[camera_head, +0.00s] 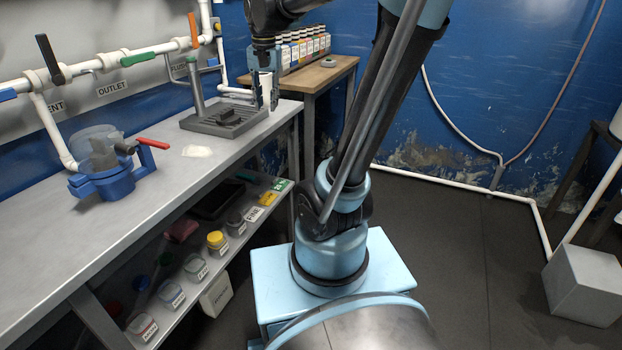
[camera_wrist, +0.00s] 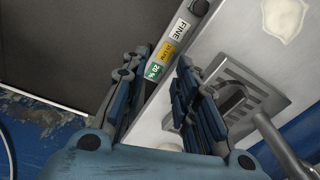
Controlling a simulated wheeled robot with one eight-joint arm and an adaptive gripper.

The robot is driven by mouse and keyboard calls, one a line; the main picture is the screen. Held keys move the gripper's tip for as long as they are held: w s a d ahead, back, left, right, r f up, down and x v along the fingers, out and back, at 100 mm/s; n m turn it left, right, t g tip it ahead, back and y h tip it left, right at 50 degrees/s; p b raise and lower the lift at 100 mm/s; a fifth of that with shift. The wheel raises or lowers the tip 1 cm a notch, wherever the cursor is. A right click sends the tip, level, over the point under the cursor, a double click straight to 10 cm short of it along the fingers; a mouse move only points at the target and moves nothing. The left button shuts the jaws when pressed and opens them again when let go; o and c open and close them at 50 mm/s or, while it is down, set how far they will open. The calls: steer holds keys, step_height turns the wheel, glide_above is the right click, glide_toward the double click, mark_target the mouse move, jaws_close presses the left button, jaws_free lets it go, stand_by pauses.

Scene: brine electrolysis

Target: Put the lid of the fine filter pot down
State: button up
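My gripper (camera_head: 266,92) hangs above the right end of the grey workbench (camera_head: 110,235), pointing down. In the wrist view its two blue finger sets (camera_wrist: 160,110) stand apart, with no lid clearly visible between them.
A grey grated stand with a post (camera_head: 225,119) is left of my gripper. A blue clamp-like device (camera_head: 115,180) with a clear vessel and red handle stands on the bench near white powder (camera_head: 197,151). Labelled jars (camera_head: 171,294) stand on the lower shelf. A wooden table (camera_head: 308,76) holds bottles behind.

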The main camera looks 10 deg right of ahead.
steer(key=s+d+f+n, duration=0.2)
steer(key=s+d+f, duration=0.2)
steer(key=s+f, duration=0.5)
steer(key=s+d+f+n+t, duration=0.1)
steer(key=s+d+f+n, duration=0.1)
steer(key=s+d+f, duration=0.3)
steer(key=s+f, duration=0.4)
steer(key=shift+s+d+n, duration=0.15)
steer(key=shift+s+n, duration=0.05)
steer(key=shift+n, duration=0.1)
